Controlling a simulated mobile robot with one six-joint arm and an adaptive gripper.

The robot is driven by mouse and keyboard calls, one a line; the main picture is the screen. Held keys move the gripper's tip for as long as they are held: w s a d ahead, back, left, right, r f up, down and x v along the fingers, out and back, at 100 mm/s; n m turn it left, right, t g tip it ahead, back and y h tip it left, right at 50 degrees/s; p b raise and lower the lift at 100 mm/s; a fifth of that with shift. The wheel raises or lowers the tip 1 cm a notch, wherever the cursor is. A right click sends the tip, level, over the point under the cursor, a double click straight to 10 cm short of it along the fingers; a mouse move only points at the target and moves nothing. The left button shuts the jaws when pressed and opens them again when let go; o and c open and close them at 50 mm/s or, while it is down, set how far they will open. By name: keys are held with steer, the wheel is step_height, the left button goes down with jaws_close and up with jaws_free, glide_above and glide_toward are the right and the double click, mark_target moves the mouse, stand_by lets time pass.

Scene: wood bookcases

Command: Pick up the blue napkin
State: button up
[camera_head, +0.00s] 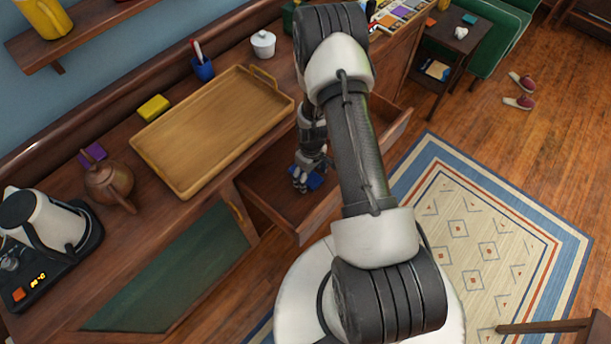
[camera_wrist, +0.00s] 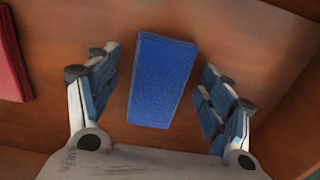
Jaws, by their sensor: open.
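The blue napkin (camera_wrist: 162,80) is a flat folded rectangle lying on the wooden bottom of an open drawer (camera_head: 262,187). In the head view a small part of the napkin (camera_head: 316,179) shows beside my gripper (camera_head: 303,184), which reaches down into the drawer. In the wrist view my gripper (camera_wrist: 160,105) is open, with one finger on each side of the napkin and a gap on both sides. I cannot tell how far the fingertips are above the drawer bottom.
A red folded cloth (camera_wrist: 12,60) lies left of the napkin in the wrist view. The drawer front (camera_head: 315,217) is close to my gripper. On the counter above stand a wooden tray (camera_head: 160,176), a brown teapot (camera_head: 108,184) and a white kettle (camera_head: 45,222).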

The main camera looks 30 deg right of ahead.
steer(key=shift+r, duration=0.1)
steer(key=shift+c, duration=0.2)
steer(key=c, duration=0.9)
